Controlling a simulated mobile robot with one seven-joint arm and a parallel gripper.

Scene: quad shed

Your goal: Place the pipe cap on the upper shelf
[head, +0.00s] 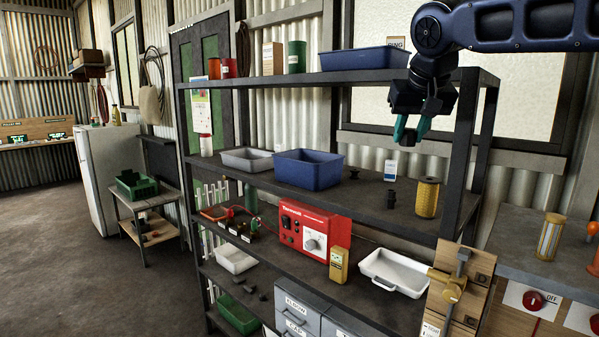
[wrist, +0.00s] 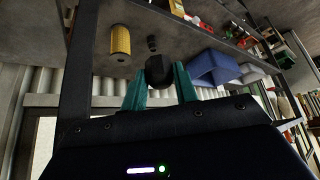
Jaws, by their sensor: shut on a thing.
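My gripper (head: 411,133) has teal fingers and is shut on a small dark round piece, which looks like the pipe cap (wrist: 158,71). In the head view the fingers mostly hide it. The gripper hangs at the right end of the dark shelving rack, in front of the top board (head: 300,79) and above the board below it (head: 335,196). The held piece is clear of that lower board. On it stand a small black fitting (head: 391,199) and a yellow ribbed filter (head: 427,197). The filter also shows in the wrist view (wrist: 120,42).
A blue bin (head: 308,170), a grey tray (head: 247,160) and a small black part (head: 354,173) share that board, with a white-blue card (head: 390,170). A blue tray (head: 365,59) sits on the top board. A rack post (head: 462,150) stands right of my gripper.

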